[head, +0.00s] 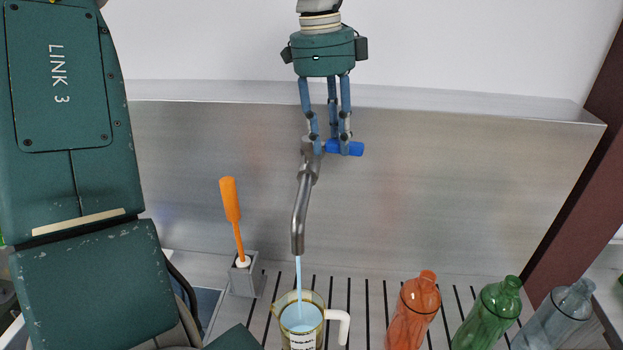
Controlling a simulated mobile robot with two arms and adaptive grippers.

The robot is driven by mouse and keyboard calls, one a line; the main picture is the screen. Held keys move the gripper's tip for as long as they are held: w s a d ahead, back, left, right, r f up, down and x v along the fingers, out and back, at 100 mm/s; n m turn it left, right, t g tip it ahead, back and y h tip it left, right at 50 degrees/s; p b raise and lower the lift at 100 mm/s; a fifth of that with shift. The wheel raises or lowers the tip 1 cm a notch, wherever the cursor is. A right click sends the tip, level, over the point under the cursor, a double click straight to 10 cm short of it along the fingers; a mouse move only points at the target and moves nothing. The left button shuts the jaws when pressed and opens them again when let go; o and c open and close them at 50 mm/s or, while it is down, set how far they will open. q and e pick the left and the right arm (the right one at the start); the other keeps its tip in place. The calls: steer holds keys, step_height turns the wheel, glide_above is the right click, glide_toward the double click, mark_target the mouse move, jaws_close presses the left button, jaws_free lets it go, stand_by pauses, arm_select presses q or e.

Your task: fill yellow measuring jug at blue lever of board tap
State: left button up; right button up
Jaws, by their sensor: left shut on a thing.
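The yellow measuring jug (293,331) stands upright under the spout of the metal tap (300,205), at the bottom of the head view. It is see-through, with a white handle on its right and a printed label. A thin stream of water (298,280) runs from the spout into it, and pale blue water shows inside. Its base is cut off by the frame. The blue lever (354,148) sticks out to the right of the tap's top. My left gripper (330,145) comes down from above and is shut on the blue lever. My right gripper is not in view.
An orange-handled tool (231,205) stands in a grey holder (244,278) left of the tap. Orange (413,310), green (490,315) and clear (562,315) bottles stand at the right on the slotted counter. A metal backsplash (450,180) runs behind.

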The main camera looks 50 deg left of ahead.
arm_select(q)
steer(key=shift+w+a+n+p, duration=0.15)
steer(key=shift+w+n+p, duration=0.15)
steer(key=shift+n, duration=0.9)
steer(key=o, duration=1.3)
steer(key=shift+a, duration=0.1)
steer(key=shift+w, duration=0.15)
steer(key=r, duration=0.8)
steer(key=s+a+r, duration=0.1)
steer(key=r, duration=0.2)
steer(key=shift+a+r, duration=0.1)
steer(key=shift+r, duration=0.3)
